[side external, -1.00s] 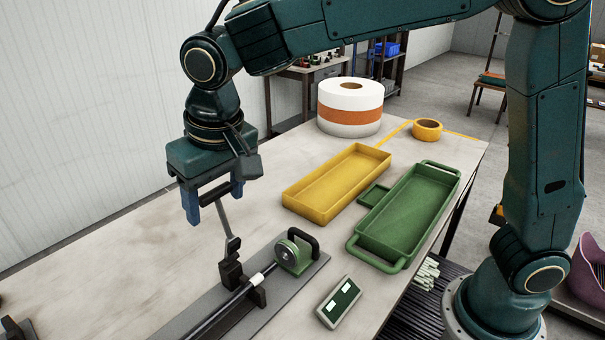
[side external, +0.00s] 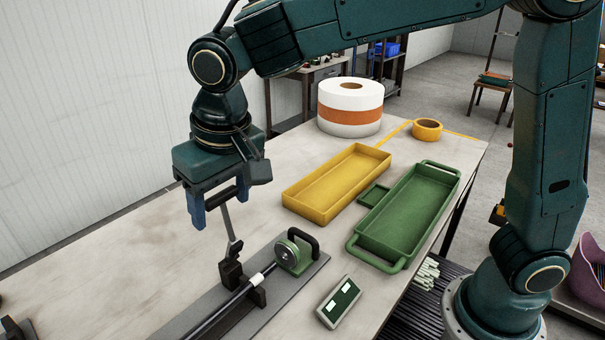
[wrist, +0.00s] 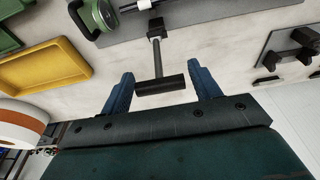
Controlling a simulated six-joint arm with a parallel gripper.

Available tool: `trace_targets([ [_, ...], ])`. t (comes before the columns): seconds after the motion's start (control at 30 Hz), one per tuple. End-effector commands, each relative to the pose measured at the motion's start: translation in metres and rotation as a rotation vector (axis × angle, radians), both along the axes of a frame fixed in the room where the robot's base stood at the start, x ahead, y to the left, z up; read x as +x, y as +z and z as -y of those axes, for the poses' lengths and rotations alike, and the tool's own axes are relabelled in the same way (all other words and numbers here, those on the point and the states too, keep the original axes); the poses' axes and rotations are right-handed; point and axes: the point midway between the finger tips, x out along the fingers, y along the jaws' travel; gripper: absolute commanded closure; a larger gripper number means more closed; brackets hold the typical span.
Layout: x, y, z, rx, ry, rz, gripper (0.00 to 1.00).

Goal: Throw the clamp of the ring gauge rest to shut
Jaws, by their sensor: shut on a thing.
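The clamp (side external: 232,268) is a black block with a grey lever (side external: 229,222) that stands up steeply, topped by a dark crossbar. In the wrist view the crossbar (wrist: 160,86) lies between the fingers, with the lever running to the clamp base. The ring gauge (side external: 291,254), a green round body with a black handle, sits at the far end of the grey base plate (side external: 318,263). A dark rod (side external: 228,302) with a white band lies along the plate beside the clamp.
A yellow tray (side external: 325,212), a green handled tray (side external: 449,172) and a small green-faced box (side external: 340,302) stand to the right. A white and orange roll (side external: 350,122) and a yellow tape roll (side external: 427,130) are behind.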

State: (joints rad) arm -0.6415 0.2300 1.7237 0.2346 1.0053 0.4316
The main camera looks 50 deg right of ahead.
Motion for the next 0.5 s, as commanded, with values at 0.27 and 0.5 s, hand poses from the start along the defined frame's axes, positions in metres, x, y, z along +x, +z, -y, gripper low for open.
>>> trace_targets([
  [0.27,-0.010,-0.003,0.000,-0.004,0.003,-0.009,0.74],
  [0.5,-0.016,-0.003,0.000,-0.004,0.004,-0.009,0.74],
])
